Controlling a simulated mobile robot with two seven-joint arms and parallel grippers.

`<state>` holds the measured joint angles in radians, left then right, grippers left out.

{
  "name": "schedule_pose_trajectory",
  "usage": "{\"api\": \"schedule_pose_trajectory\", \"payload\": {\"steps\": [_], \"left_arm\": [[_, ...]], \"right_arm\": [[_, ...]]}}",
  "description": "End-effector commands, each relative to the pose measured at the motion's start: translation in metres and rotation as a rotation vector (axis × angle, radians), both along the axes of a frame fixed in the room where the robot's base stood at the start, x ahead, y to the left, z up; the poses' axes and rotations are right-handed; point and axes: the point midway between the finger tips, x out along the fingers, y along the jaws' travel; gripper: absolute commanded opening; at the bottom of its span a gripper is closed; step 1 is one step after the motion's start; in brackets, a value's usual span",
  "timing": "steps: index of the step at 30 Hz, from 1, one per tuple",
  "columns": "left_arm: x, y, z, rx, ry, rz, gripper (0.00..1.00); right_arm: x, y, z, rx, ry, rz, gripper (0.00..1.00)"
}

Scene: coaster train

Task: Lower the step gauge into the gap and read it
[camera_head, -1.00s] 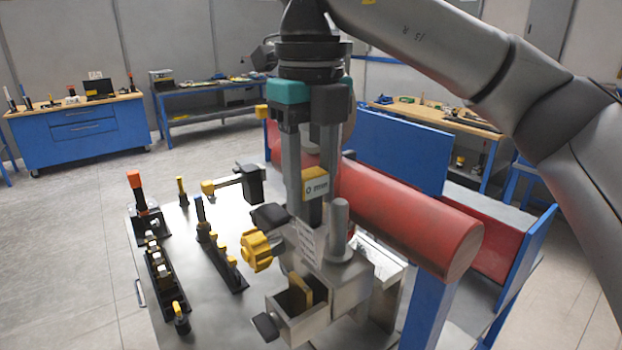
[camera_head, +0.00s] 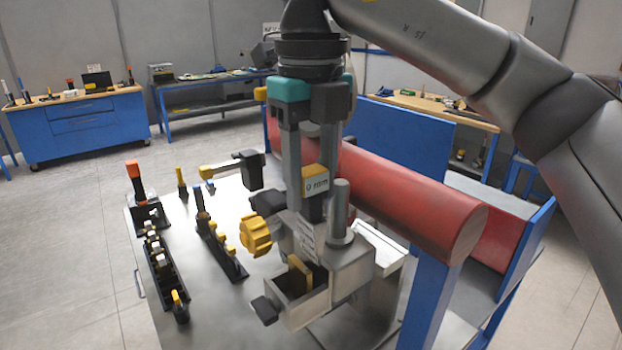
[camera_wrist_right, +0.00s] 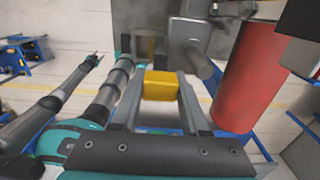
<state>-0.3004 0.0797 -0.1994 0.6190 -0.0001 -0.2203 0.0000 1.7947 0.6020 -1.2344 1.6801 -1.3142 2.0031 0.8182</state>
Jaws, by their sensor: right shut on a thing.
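The yellow block (camera_wrist_right: 160,84) also shows between both fingers in the right wrist view (camera_wrist_right: 160,105). The gauge's lower part is hidden among the fixture parts, so I cannot tell whether it is inside the gap. A grey upright post (camera_head: 341,210) stands close to the right of the fingers.
A yellow knob (camera_head: 256,235) and an open metal box (camera_head: 300,310) sit beside the gripper. A long red tube (camera_head: 420,200) runs close on the right. Black racks with small tools (camera_head: 165,270) stand at left on the metal table (camera_head: 220,315), whose front-left surface is clear.

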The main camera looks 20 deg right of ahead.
Motion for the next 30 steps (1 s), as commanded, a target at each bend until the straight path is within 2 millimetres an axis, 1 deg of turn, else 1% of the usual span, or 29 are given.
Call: {"api": "schedule_pose_trajectory", "payload": {"steps": [30], "left_arm": [[0.001, 0.0, -0.01, 0.0, -0.002, -0.001, 0.5]], "right_arm": [[0.0, 0.0, -0.012, 0.0, -0.001, 0.0, 0.0]]}}
